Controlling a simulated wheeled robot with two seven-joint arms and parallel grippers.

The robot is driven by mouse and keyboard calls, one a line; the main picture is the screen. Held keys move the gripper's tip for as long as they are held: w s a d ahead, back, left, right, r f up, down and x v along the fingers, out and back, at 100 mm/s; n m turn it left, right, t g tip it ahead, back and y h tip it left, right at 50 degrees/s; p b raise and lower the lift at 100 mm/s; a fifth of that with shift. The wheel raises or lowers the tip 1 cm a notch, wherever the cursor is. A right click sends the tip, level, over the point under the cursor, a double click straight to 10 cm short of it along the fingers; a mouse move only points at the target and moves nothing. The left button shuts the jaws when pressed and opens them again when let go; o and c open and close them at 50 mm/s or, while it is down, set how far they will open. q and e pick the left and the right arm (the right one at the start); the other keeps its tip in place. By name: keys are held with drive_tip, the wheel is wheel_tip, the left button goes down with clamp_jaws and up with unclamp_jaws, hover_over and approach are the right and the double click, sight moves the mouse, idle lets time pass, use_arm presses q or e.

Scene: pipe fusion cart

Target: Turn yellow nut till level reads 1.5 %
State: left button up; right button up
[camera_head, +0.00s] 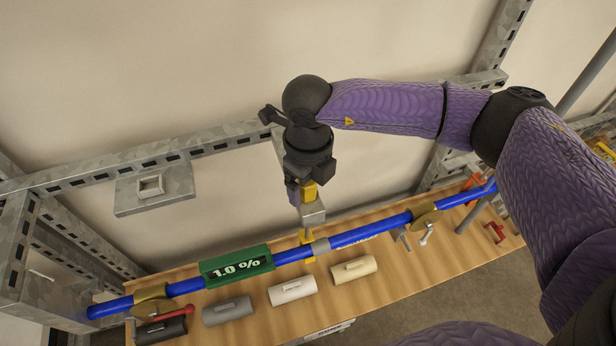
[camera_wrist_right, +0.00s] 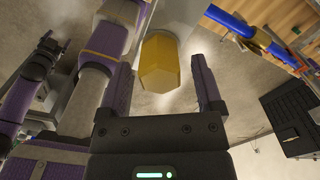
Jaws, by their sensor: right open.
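The yellow nut (camera_head: 309,191) is a hexagonal piece on a grey metal bracket above the blue pipe. In the right wrist view the nut (camera_wrist_right: 160,66) stands between the two fingers of my right gripper (camera_head: 301,190). The fingers are open, with a visible gap on each side of the nut. The green level (camera_head: 236,266) sits on the blue pipe (camera_head: 355,236) and its display reads 1.0 %.
A wooden bench (camera_head: 440,262) runs under the pipe. Grey, white and cream cylindrical pieces (camera_head: 354,269) lie along its front. Brass-coloured clamps (camera_head: 424,213) hold the pipe. A perforated metal frame (camera_head: 90,179) stands behind against the wall.

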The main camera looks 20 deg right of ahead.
drive_tip(key=shift+w, duration=0.1)
clamp_jaws()
drive_tip(key=shift+f+b, duration=0.1)
drive_tip(key=shift+b, duration=0.3)
drive_tip(key=n+b, duration=0.4)
drive_tip(key=shift+f, duration=0.2)
drive_tip(key=shift+r+n+b, duration=0.15)
drive_tip(key=shift+n+b, duration=0.25)
drive_tip(key=shift+r, duration=0.2)
unclamp_jaws()
